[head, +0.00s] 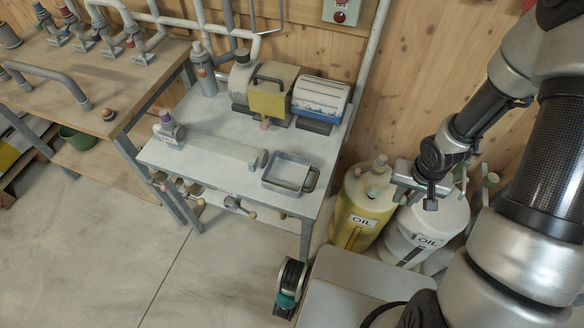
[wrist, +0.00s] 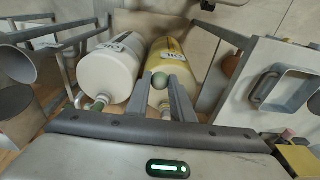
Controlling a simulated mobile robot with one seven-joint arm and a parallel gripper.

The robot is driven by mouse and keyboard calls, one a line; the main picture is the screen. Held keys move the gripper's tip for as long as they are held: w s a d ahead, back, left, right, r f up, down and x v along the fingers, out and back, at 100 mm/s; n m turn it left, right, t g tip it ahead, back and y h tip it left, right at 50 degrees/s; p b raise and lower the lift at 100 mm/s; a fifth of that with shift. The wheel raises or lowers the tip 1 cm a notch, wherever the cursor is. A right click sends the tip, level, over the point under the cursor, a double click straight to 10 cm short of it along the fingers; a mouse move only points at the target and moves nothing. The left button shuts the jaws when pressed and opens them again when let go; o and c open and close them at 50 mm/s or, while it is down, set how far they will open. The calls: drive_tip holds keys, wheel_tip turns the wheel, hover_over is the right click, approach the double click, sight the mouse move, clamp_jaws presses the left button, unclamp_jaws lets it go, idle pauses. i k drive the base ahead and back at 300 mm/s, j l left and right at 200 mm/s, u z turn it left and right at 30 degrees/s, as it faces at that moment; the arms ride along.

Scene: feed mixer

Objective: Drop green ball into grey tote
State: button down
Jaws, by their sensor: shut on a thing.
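The green ball (wrist: 160,81) sits between the two fingertips of my gripper (wrist: 161,88) in the wrist view. In the head view, the pale green ball (head: 373,192) shows at the tip of my gripper (head: 380,190), in front of the yellow oil drum. My gripper is shut on the ball and holds it in the air, to the right of the bench. The grey tote (head: 281,189), a shallow open box with a handle, stands on the bench's front right corner. It also shows at the right of the wrist view (wrist: 263,90) and looks empty.
A yellow oil drum (head: 352,222) and a white oil drum (head: 428,222) stand right of the bench (head: 205,135).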

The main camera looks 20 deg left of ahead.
sight(290, 173)
drive_tip(key=j, duration=1.7)
